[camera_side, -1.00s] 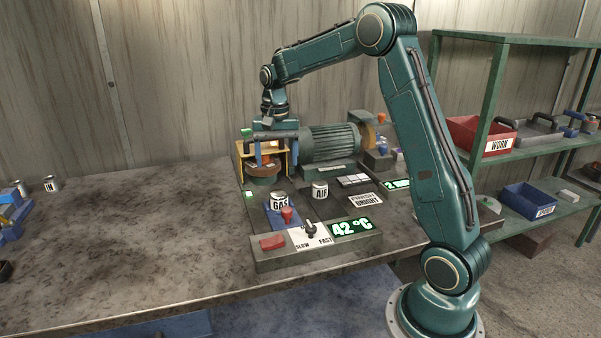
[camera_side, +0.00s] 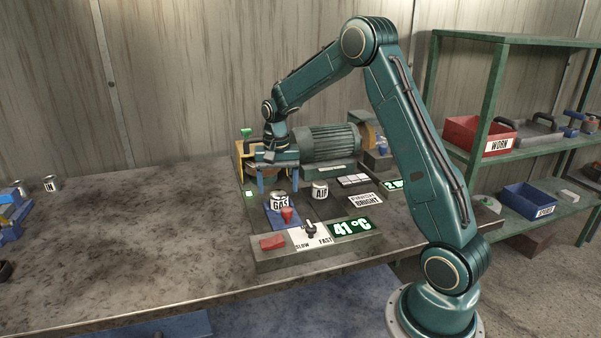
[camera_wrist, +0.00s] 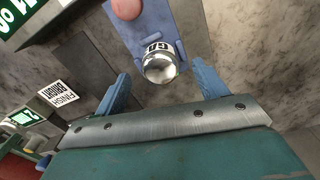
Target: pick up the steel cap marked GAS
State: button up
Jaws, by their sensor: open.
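A second steel cap marked AIR (camera_side: 320,191) stands close to the right. The green motor (camera_side: 330,143) is behind.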

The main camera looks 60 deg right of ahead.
aim_at(278, 193)
jog(key=shift+f, duration=1.65)
jog(key=c, duration=1.2)
jog(key=shift+r, duration=0.1)
notch_tip(278, 193, up, 20)
jog(key=shift+f, duration=0.1)
